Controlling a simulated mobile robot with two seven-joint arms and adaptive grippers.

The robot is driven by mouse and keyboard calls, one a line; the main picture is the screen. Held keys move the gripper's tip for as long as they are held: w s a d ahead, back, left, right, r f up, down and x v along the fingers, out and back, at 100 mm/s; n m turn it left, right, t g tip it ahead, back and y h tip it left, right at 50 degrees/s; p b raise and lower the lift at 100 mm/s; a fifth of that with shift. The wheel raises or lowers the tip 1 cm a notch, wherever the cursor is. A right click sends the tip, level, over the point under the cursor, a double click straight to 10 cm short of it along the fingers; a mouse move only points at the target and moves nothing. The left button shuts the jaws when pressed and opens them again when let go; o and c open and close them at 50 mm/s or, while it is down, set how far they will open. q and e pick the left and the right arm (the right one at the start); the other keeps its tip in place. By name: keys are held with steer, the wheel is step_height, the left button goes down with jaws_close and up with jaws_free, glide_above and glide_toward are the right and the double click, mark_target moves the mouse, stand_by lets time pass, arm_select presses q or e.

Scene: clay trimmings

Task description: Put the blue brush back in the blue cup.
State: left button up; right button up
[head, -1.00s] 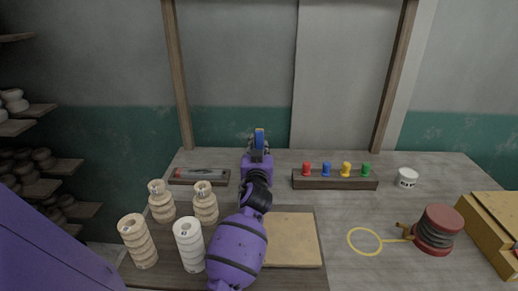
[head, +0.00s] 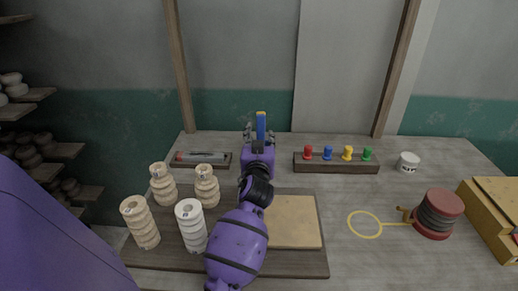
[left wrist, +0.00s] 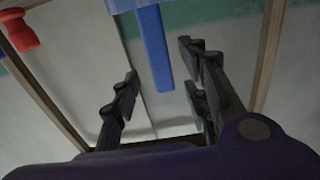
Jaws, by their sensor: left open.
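My left gripper (head: 260,136) stands upright behind the clay board in the head view, with its fingers open. A blue brush (head: 261,125) shows upright at the fingers. In the left wrist view the blue bar of the brush (left wrist: 160,55) hangs down from the top edge between the parted fingers (left wrist: 160,92), with a visible gap on both sides. The blue cup (head: 327,153) is second from left on the wooden rack (head: 336,168), right of the gripper. The lower part of the brush is hidden by the gripper. My right gripper is not in view.
The rack also holds red (head: 308,152), yellow (head: 347,153) and green cups (head: 367,153). A white tub (head: 408,162) is right of it. A tool tray (head: 201,159) lies left of the gripper. Several ringed clay stacks (head: 191,226) stand front left; a red spool (head: 438,213) is right.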

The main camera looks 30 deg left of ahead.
arm_select(q)
steer(key=v, duration=0.8)
steer(key=shift+s+b, duration=0.2)
steer(key=shift+b, duration=0.1)
steer(key=shift+d+f, duration=0.1)
